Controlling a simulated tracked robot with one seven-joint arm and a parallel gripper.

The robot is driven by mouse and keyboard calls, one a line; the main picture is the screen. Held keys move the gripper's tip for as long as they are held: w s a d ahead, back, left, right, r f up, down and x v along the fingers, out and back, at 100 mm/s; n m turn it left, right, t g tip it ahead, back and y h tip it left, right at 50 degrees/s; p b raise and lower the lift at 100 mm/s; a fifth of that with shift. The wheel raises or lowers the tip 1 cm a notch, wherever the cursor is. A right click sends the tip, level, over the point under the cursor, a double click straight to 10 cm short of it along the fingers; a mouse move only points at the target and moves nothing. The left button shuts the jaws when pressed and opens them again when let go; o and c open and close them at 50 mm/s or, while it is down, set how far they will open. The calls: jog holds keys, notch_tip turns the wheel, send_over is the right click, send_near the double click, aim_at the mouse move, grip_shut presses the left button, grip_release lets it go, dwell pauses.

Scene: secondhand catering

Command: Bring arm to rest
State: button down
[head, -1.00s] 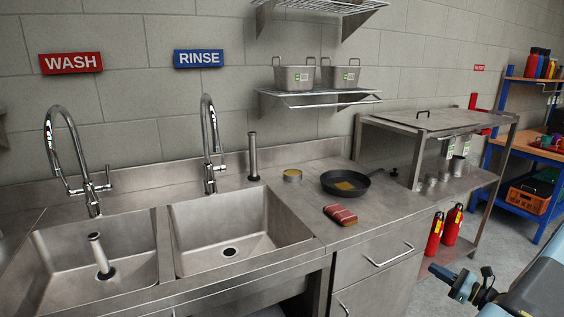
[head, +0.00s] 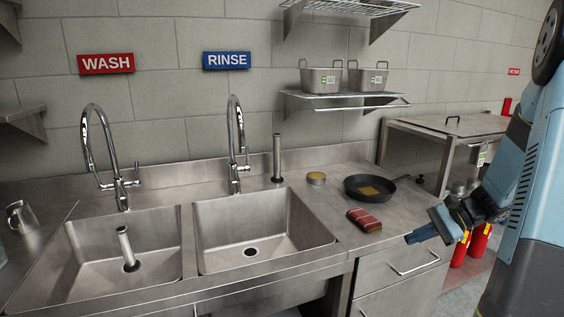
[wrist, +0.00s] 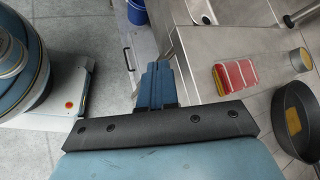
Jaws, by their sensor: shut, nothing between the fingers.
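My gripper (head: 421,234) is at the right in the head view, in front of the counter's right part, close to the drawer front. It is shut and empty. In the wrist view its closed blue fingers (wrist: 156,82) point up the picture beside the counter edge. My blue arm rises at the right of the head view and hides part of the shelf unit behind it. In the wrist view my own base shows at the left.
Two sinks (head: 262,232) lie further left. Red extinguishers (head: 480,243) stand on the floor behind my arm. Open floor shows in the wrist view (wrist: 108,50).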

jog(key=s+a+r+n+t+h, duration=0.1)
jog(key=s+a+r+n+h, duration=0.4)
jog(key=s+r, duration=0.4)
jog(key=s+a+r+n+t+h, duration=0.2)
jog(key=s+a+r+n+h, duration=0.3)
jog(key=s+a+r+n, duration=0.2)
jog(key=shift+s+r+n+t+h, duration=0.35)
jog(key=shift+s+r+n, duration=0.25)
jog(key=shift+s+r, duration=0.85)
jog(key=shift+s+f, duration=0.1)
jog(key=shift+f, duration=0.05)
